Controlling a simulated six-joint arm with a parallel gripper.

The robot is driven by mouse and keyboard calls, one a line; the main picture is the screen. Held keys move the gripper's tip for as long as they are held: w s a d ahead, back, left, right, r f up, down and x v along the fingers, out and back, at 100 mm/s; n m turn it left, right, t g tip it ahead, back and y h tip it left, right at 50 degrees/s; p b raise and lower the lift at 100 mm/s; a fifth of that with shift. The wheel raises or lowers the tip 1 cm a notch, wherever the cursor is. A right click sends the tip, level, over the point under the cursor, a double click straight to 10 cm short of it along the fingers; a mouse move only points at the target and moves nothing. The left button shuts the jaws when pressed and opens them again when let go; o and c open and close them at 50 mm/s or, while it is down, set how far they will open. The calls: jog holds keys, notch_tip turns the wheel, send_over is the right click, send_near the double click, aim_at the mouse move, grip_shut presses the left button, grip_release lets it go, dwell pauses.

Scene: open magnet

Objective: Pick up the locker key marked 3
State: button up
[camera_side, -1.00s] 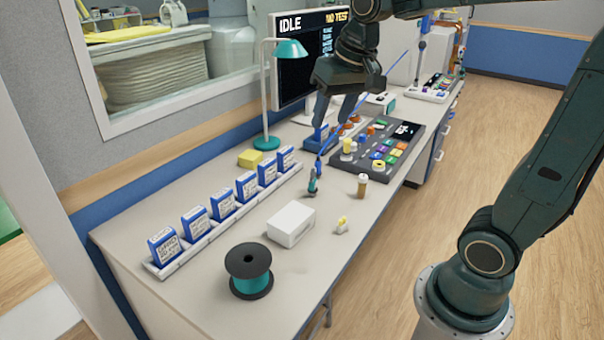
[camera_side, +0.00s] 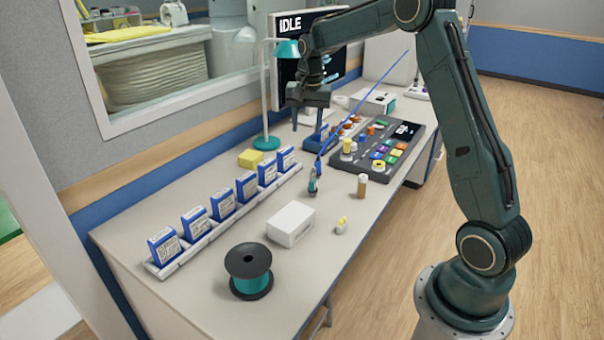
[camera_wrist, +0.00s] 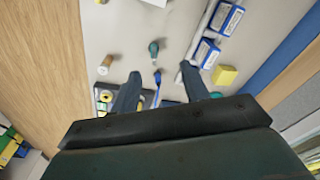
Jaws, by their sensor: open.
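I cannot make out a locker key marked 3 in either view; the labels are too small to read. My gripper (camera_side: 308,122) is open and empty above the desk, in front of the teal lamp. In the wrist view my gripper (camera_wrist: 160,72) shows two spread fingers. A teal-handled tool with a long blue rod (camera_side: 313,180) stands on the desk, below and in front of the gripper. The teal handle also shows in the wrist view (camera_wrist: 154,48), beyond the fingertips.
Blue labelled boxes (camera_side: 222,203) stand in a white rack at left. A teal lamp (camera_side: 267,143), yellow block (camera_side: 250,158), amber vial (camera_side: 362,187), white box (camera_side: 291,223), small yellow-topped item (camera_side: 342,226) and spool (camera_side: 249,270) occupy the desk (camera_side: 190,285).

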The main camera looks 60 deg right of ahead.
aim_at(313, 178)
jog(key=d+f+m, duration=0.1)
jog(key=d+f, duration=0.1)
jog(key=f, duration=0.1)
jog(key=w+d+f+m, duration=0.1)
jog(key=d+f, duration=0.2)
jog(key=w+d+f+m+g, duration=0.1)
jog(key=d+f, duration=0.1)
jog(key=f, duration=0.2)
jog(key=shift+w+d, duration=0.1)
jog(key=shift+d, duration=0.3)
jog(key=shift+f, duration=4.25)
jog(key=shift+a+f, duration=0.15)
jog(key=shift+f, duration=2.4)
grip_shut()
